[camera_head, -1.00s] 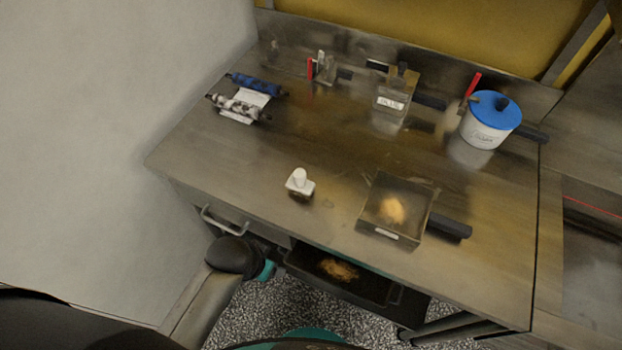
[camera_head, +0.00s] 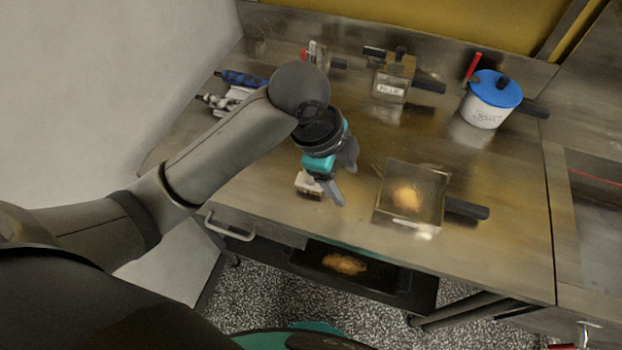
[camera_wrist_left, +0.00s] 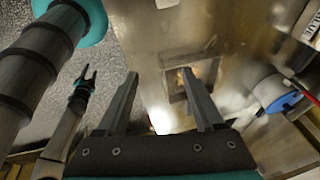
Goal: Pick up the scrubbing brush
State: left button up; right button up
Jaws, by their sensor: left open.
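The scrubbing brush (camera_head: 307,185) stands on the steel table near its front edge, a pale block over darker bristles. My left gripper hides its upper part in the head view. My left gripper (camera_head: 343,177) is open and empty, its fingers pointing down to the right of the brush. The open fingers (camera_wrist_left: 160,80) show in the left wrist view with nothing between them. A white piece at that view's top edge may be the brush; I cannot tell. My right gripper (camera_wrist_left: 87,77) shows small in the left wrist view, low over the floor, its fingers apart.
A clear tray (camera_head: 428,179) with crumbs lies right of the brush. A blue-lidded pot (camera_head: 486,118), a labelled container (camera_head: 391,88) and blue rollers (camera_head: 243,79) stand farther back. A dark tray (camera_head: 395,292) sits below the table's front edge.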

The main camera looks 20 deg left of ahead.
pick_arm(q)
jog(key=w+a+r+m+g+y, duration=0.1)
jog(key=w+a+r+m+y, duration=0.25)
jog(key=a+r+m, duration=0.4)
jog(key=b, duration=0.1)
send_over(310, 179)
jog(key=w, duration=0.1)
jog(key=shift+m+g, duration=0.25)
jog(key=shift+g, duration=0.05)
jog(key=f, duration=0.8)
jog(key=shift+w+a, duration=0.1)
jog(key=shift+a, duration=0.1)
jog(key=shift+f+b, duration=0.65)
jog(key=shift+f, duration=2.55)
pick_arm(e)
jog(key=shift+s+a+f, duration=0.1)
jog(key=shift+a+f, duration=0.1)
jog(key=shift+f, duration=0.4)
jog(key=shift+s+a+f, duration=0.1)
jog(key=shift+a+f, duration=0.05)
jog(key=shift+f, duration=0.45)
pick_arm(q)
jog(key=shift+w, duration=0.1)
grip_shut()
